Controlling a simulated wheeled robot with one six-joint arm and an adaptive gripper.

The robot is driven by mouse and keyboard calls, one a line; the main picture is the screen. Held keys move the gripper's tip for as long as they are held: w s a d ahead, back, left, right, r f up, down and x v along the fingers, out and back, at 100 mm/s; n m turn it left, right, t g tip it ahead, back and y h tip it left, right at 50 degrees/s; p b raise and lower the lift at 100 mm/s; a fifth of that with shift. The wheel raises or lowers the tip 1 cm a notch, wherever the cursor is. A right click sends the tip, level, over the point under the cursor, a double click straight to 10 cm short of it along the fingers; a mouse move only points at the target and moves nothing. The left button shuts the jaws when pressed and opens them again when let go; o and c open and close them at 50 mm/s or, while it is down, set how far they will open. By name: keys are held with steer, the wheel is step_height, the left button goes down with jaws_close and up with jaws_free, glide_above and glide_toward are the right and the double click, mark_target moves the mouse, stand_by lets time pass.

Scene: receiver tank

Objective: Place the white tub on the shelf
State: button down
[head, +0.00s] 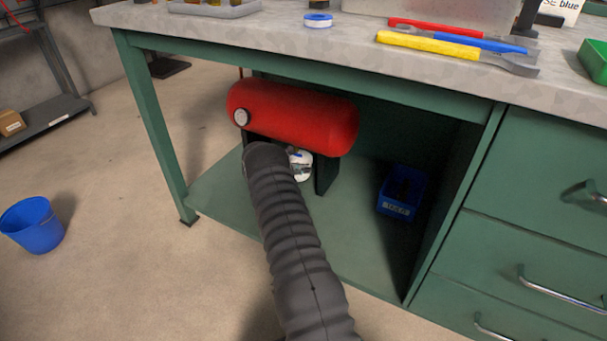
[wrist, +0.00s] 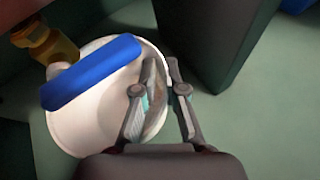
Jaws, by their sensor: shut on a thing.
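The white tub (wrist: 75,125) fills the left of the wrist view, with a blue bar-shaped piece (wrist: 92,72) across its mouth. I cannot tell whether that piece lies on the tub or is held above it. My gripper (wrist: 162,70) is shut on the tub's right rim, one finger inside the wall and one outside. In the head view the tub (head: 301,163) shows partly, beneath the red tank (head: 295,115) and behind my arm. The green lower shelf (head: 235,190) of the workbench lies below. Whether the tub touches it is hidden.
A brass-coloured fitting (wrist: 45,42) is close to the tub's upper left. A dark tank support (head: 326,172) stands just right of the tub. A blue bin (head: 401,192) sits farther right on the lower shelf. The shelf's front between them is clear.

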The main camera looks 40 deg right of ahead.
steer(key=shift+f, duration=0.95)
steer(key=shift+f+b, duration=0.15)
steer(key=shift+b, duration=0.15)
steer(key=c, duration=1.2)
jaws_free()
